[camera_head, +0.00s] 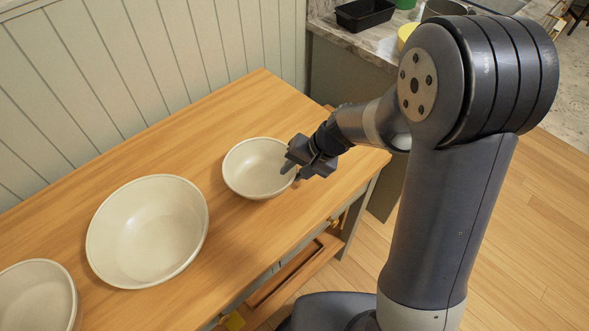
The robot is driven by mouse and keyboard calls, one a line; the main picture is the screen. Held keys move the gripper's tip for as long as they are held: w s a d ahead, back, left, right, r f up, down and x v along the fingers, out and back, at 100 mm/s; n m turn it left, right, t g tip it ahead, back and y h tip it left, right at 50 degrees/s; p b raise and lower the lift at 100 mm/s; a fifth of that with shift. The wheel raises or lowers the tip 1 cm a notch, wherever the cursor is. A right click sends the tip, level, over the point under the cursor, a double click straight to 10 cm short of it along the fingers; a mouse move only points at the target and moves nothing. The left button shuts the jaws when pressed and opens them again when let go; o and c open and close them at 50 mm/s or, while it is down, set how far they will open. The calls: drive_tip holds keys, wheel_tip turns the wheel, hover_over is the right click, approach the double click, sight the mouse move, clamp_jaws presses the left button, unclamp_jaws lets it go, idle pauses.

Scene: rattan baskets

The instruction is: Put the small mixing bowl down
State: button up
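The small mixing bowl (250,172) is cream-coloured and round. It is upright at the right part of the wooden table, level or nearly so. My gripper (292,174) is at the bowl's right rim, with one finger over the inside of the bowl and the other by the outside. The rim runs between the fingers. The view is too small to tell whether the fingers press on the rim or stand apart from it. I cannot tell whether the bowl's base touches the table; its underside is hidden.
A large cream bowl (150,235) stands to the left on the table (240,235). Another cream bowl (35,300) is cut off at the lower left. The panelled wall (130,70) runs behind. A counter with a black tray (364,14) is at the upper right. Bare wood surrounds the small bowl.

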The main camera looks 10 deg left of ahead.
drive_tip(key=shift+r, duration=0.1)
drive_tip(key=shift+r+p, duration=0.15)
drive_tip(key=shift+p, duration=0.15)
drive_tip(key=v, duration=1.1)
drive_tip(key=shift+d+r, duration=0.25)
drive_tip(key=shift+r, duration=0.1)
